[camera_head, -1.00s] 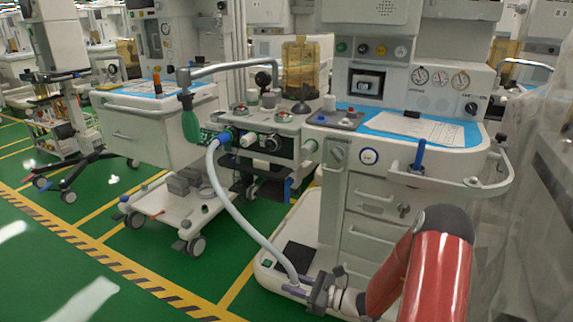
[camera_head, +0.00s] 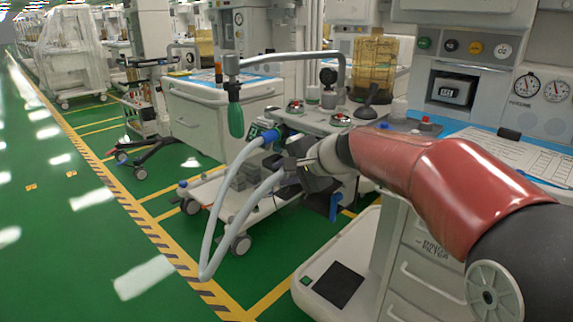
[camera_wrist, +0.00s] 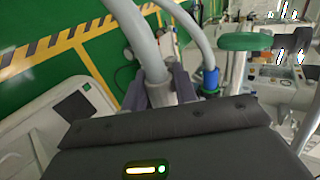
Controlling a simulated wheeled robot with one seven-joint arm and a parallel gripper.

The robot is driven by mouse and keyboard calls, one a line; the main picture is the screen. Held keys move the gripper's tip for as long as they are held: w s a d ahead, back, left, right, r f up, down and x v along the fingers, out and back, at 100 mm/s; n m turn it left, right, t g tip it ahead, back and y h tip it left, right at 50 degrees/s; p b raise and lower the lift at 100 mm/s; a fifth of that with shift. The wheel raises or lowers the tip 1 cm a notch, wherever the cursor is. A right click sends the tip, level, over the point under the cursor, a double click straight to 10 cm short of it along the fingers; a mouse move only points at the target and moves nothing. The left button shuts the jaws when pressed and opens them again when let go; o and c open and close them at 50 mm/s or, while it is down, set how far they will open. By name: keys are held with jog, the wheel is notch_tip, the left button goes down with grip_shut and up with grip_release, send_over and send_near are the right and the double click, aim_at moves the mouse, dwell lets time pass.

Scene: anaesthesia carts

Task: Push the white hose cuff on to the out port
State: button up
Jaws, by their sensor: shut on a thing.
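My gripper (camera_head: 292,166) is in front of the breathing unit on the cart, shut on the white hose cuff (camera_wrist: 161,93) at the free end of the pale grey hose (camera_head: 215,225). In the wrist view my gripper's two fingers (camera_wrist: 160,90) stand on either side of the cuff. The hose loops down from the cuff and back up to its other end, where a blue cuff (camera_head: 270,136) sits on the unit. The blue cuff also shows in the wrist view (camera_wrist: 210,80), right of my fingers. The out port is not discernible; my gripper and arm cover that part of the unit.
A green bag (camera_head: 236,120) hangs from a bent metal arm (camera_head: 290,60) just left of the unit. A cart shelf with grey blocks (camera_head: 238,178) is behind the hose. The cart's low base (camera_head: 318,285) is below my arm. Open green floor lies to the left.

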jog(key=shift+w+a+r, duration=0.1)
jog(key=shift+a+r, duration=0.05)
jog(key=shift+r, duration=0.35)
jog(key=shift+f+b, duration=0.1)
jog(key=shift+b, duration=0.3)
jog(key=shift+w+d+p, duration=0.3)
jog(key=shift+w+d, duration=0.6)
jog(key=shift+w, duration=0.2)
jog(key=shift+w+d+p, duration=0.3)
jog(key=shift+w+d, duration=0.55)
jog(key=shift+w, duration=0.2)
jog(key=shift+w+d, duration=0.75)
jog(key=shift+w, duration=0.2)
dwell(0.4)
jog(key=shift+s+a, duration=0.5)
jog(key=shift+s, duration=0.15)
jog(key=shift+b, duration=0.45)
dwell(1.2)
jog(key=shift+w+d, duration=0.5)
jog(key=shift+w, duration=0.1)
dwell(0.4)
